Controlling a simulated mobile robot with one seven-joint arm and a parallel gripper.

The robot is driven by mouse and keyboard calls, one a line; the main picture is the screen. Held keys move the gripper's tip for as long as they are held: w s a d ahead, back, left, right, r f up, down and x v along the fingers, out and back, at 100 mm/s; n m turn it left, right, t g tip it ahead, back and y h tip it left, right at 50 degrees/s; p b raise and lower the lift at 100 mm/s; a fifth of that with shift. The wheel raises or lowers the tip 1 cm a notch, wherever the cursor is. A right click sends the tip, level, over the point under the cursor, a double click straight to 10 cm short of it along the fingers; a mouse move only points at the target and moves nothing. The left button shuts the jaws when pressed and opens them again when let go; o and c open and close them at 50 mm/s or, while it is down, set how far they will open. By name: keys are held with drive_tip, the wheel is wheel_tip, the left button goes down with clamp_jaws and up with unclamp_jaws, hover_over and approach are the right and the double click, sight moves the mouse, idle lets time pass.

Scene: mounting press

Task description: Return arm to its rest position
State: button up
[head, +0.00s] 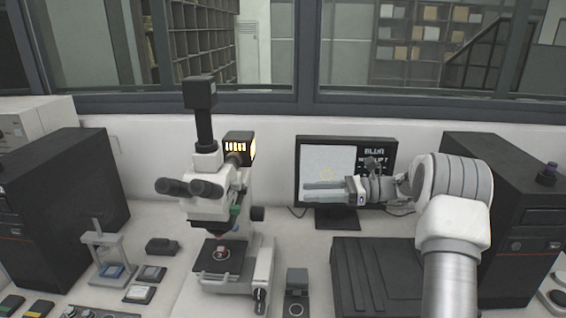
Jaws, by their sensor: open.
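My arm rises at the right of the head view and bends to the left. My gripper (323,191) points left in front of the monitor (345,160), with its two fingers apart and nothing between them. It is above the bench, to the right of the microscope (210,190) and apart from it. The gripper and wrist cover part of the monitor's screen and lower edge.
A dark ribbed box (372,280) lies on the bench below my gripper. A black cabinet (510,210) stands close to the right of my arm. A small press (107,252) and several small blocks are at the left.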

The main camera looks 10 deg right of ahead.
drive_tip(key=s+a+r+n+g+h, duration=0.1)
drive_tip(key=s+a+r+n+h, duration=0.25)
drive_tip(key=s, duration=0.45)
drive_tip(key=s+a+r+n+g+h, duration=0.1)
drive_tip(key=s+a+r+n+h, duration=0.1)
drive_tip(key=s+a+n+h, duration=0.5)
drive_tip(key=s+d+n+t+h, duration=0.2)
drive_tip(key=s+d+n+h, duration=0.1)
drive_tip(key=s, duration=0.7)
drive_tip(key=s+d+n+t+h, duration=0.2)
drive_tip(key=s+n, duration=0.4)
drive_tip(key=s, duration=0.4)
drive_tip(key=d+f+h, duration=0.1)
drive_tip(key=d, duration=0.1)
drive_tip(key=shift+d+t, duration=0.3)
